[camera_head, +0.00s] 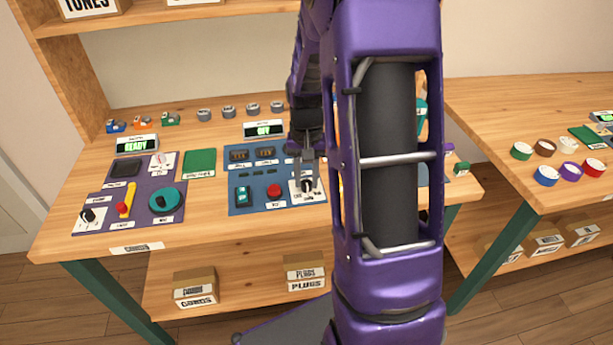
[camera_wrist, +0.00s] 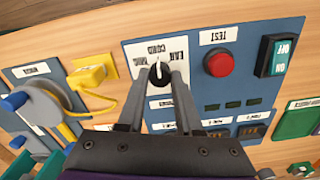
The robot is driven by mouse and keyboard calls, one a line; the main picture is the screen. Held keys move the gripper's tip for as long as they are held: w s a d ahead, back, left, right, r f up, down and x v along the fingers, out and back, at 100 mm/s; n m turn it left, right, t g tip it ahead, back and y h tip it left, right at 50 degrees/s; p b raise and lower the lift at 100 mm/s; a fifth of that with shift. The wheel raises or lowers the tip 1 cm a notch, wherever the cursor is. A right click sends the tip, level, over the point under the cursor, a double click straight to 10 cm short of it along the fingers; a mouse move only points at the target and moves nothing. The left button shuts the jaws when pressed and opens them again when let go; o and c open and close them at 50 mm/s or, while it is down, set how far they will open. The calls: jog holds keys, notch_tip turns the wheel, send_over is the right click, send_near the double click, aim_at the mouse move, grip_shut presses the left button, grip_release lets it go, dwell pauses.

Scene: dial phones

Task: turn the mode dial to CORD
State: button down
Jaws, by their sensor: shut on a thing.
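The mode dial (camera_wrist: 159,75) is a small black knob with a white pointer line, set on a white label plate on a blue panel. In the wrist view its pointer faces the top of the picture, towards printed words, CORD among them; which word it marks exactly is unclear. My gripper (camera_wrist: 162,82) has its two grey fingers on either side of the knob, shut on it. In the head view my gripper (camera_head: 307,163) reaches down to the dial (camera_head: 308,186) at the blue panel's right part, and my arm hides what lies further right.
On the blue panel (camera_head: 237,207) sit a red button (camera_head: 274,191) and a green ON/OFF switch (camera_head: 243,196). A purple panel (camera_head: 140,211) with other controls lies to the left. In the wrist view, a yellow plug-like part (camera_wrist: 92,75) with a cord is beside the panel.

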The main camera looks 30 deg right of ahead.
aim_at(306, 182)
dwell(0.5)
jog(key=c, duration=0.6)
grip_release()
notch_tip(306, 182, up, 18)
jog(key=p, duration=0.3)
jog(key=shift+f, duration=0.25)
